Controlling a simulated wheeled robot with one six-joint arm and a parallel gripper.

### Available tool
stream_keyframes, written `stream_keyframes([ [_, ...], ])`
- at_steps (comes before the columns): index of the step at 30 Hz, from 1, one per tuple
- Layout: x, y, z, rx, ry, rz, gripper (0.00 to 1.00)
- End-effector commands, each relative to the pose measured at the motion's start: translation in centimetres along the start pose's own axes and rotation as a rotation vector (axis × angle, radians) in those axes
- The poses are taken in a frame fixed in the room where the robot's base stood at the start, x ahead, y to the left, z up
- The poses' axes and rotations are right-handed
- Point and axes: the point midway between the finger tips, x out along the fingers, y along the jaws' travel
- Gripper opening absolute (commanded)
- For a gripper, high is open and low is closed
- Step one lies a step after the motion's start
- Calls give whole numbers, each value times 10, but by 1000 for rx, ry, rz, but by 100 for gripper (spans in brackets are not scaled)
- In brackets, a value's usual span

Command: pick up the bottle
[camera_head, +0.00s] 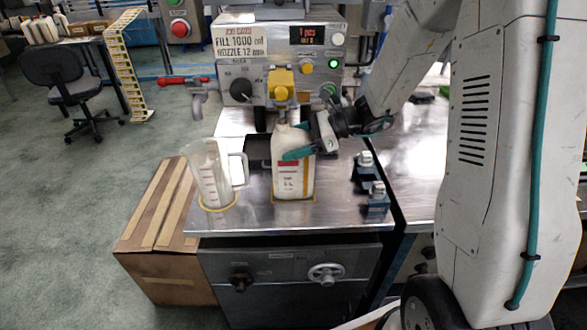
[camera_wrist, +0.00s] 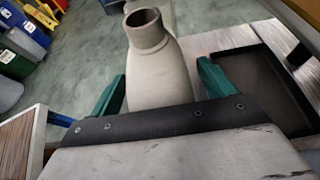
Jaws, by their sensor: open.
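The bottle (camera_head: 293,176) is a cream-white jug with a printed label, upright on the metal bench under the yellow filling nozzle (camera_head: 281,84). In the wrist view the bottle (camera_wrist: 158,75) shows its open, uncapped neck and shoulder. My gripper (camera_head: 305,150) is at the upper part of the bottle. Its teal fingers are spread, one on each side of the bottle in the wrist view. I cannot tell whether either finger touches it. The bottle's lower part is hidden in the wrist view.
A clear measuring jug (camera_head: 210,175) stands left of the bottle, inside a yellow ring. Small blue fixtures (camera_head: 376,198) stand to the right. The filling machine (camera_head: 282,50) is behind. A cardboard box (camera_head: 158,225) stands on the floor at the left.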

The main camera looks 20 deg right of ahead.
Motion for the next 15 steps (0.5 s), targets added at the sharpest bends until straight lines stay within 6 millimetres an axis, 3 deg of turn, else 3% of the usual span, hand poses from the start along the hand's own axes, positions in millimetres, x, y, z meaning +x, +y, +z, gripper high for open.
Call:
stream_keyframes([
  [2, 0, 0, 0, 0, 0, 0, 76],
  [10, 0, 0, 0, -1, 0, 0, 1],
  [15, -1, 0, 1, -2, -2, -1, 0],
])
